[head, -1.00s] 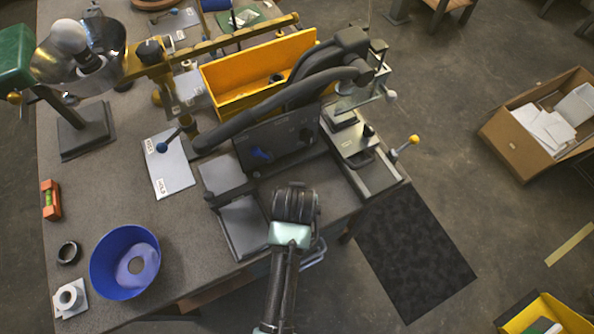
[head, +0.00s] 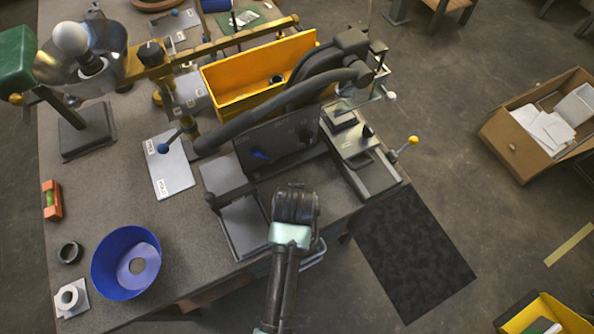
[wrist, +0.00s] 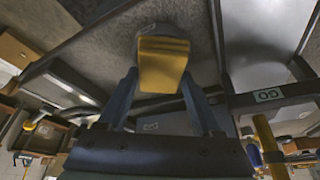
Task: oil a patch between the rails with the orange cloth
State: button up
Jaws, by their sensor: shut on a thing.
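In the wrist view, the two bluish fingers of my gripper (wrist: 163,84) close from both sides on a folded orange-yellow piece, which I take to be the orange cloth (wrist: 162,62). A rounded grey part shows just beyond the cloth's edge. Whether the cloth touches a surface I cannot tell. In the head view, the dark end joint of my arm is over the table's front edge, just in front of the machine; my fingers and the cloth are hidden there. The machine's dark bed (head: 376,182) lies to the right. I cannot tell for sure which parts are the rails.
A yellow bin (head: 226,94) stands behind the machine. A thick dark hose (head: 262,112) arches across it. A blue bowl (head: 108,284), a lamp (head: 88,132) and a white plate (head: 172,176) are to the left. A black mat (head: 415,255) covers floor at right.

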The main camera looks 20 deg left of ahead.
jog(key=shift+s, duration=0.1)
dwell(0.3)
notch_tip(320, 180, up, 7)
jog(key=p, duration=0.7)
dwell(0.5)
